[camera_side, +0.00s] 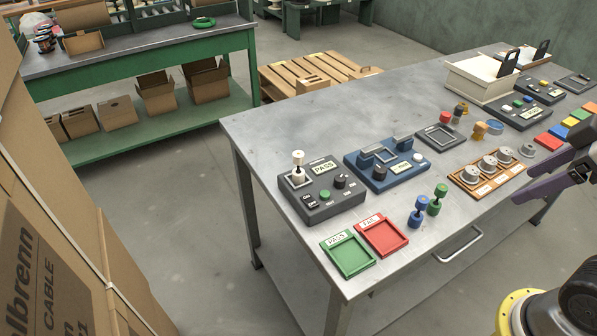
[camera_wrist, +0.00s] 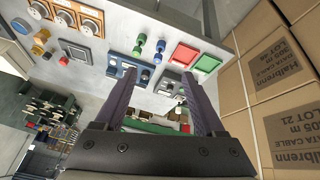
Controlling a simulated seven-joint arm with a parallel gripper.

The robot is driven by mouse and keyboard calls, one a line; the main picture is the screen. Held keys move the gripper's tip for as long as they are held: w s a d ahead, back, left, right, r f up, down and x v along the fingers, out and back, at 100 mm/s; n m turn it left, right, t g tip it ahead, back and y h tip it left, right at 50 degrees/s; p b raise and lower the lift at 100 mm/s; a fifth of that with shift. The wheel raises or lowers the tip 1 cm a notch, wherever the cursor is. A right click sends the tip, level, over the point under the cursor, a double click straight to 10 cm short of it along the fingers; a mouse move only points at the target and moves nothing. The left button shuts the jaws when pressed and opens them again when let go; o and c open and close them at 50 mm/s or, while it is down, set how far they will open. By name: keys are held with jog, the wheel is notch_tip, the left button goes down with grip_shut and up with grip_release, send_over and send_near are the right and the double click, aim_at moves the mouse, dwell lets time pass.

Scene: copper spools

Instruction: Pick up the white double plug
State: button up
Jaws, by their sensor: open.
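The white double plug (camera_side: 298,160) stands upright in the socket of a dark grey tester (camera_side: 322,188) whose display reads PASS, at the left of the table. My gripper (camera_side: 527,182) is at the right edge of the side view, open and empty, far to the right of the plug. In the wrist view my gripper's two fingers (camera_wrist: 158,76) are spread apart. The dark tester shows there between and beyond the fingertips (camera_wrist: 167,84), but I cannot make out the white plug clearly.
In front of the tester lie a green PASS tray (camera_side: 349,272) and a red FAIL tray (camera_side: 405,246), with blue (camera_side: 418,212) and green (camera_side: 438,199) double plugs beside them. A blue tester (camera_side: 386,168) and a wooden spool rack (camera_side: 489,187) stand to the right.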

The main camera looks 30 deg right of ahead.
jog(key=w+a+r+n+g, duration=0.1)
jog(key=w+a+r+n, duration=0.1)
jog(key=w+r+n, duration=0.45)
jog(key=w+a+r+n, duration=0.2)
jog(key=w+r+n, duration=0.1)
jog(key=w+r, duration=0.6)
jog(key=n+g, duration=0.4)
jog(key=n, duration=0.3)
send_over(298, 154)
notch_tip(298, 154, down, 19)
notch_tip(298, 154, down, 14)
jog(key=shift+r, duration=0.25)
grip_shut()
